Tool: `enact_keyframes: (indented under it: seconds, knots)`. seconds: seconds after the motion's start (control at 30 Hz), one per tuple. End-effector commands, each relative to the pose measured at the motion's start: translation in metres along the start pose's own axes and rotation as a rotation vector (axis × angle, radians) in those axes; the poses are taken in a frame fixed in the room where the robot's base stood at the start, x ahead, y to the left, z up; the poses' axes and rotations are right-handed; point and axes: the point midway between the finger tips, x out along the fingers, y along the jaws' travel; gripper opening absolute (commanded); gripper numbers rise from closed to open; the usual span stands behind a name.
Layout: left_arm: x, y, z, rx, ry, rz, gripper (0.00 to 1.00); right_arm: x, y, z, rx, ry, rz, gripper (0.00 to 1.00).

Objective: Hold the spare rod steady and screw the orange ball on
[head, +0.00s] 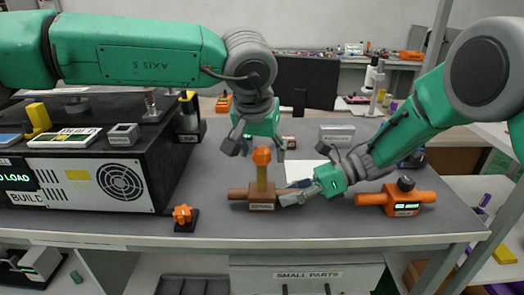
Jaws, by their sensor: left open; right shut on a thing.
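The spare rod (262,180) is a tan upright post in a brown base (262,205) with side bars and a label, near the front of the grey table. The orange ball (262,156) sits at the top of the rod; whether it is threaded on cannot be told. My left gripper (257,146) is above and around the ball, pointing down, with its fingers spread apart to either side. My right gripper (287,198) comes in low from the right and is shut on the right side of the brown base; its fingertips hide that end.
A black machine (110,185) with a fan grille stands at left. A small orange knob on a dark block (183,215) is at the front. An orange fixture (400,200) with a dark knob lies to the right. A white sheet (303,171) and a grey box (337,134) are behind.

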Motion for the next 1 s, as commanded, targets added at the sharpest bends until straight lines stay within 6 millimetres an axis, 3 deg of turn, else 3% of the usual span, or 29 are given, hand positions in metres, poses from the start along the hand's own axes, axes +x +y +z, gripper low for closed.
enact_keyframes:
  seconds: [0.6, 1.0]
  knots:
    - [-0.106, -0.001, -0.001, -0.001, 0.002, 0.001, 0.57, -0.001, -0.001, -0.001, 0.001, 0.001, -0.003, 0.00]
    - [-0.117, -0.001, -0.001, 0.000, 0.000, 0.001, 0.57, -0.001, -0.001, -0.001, 0.001, 0.000, -0.003, 0.00]
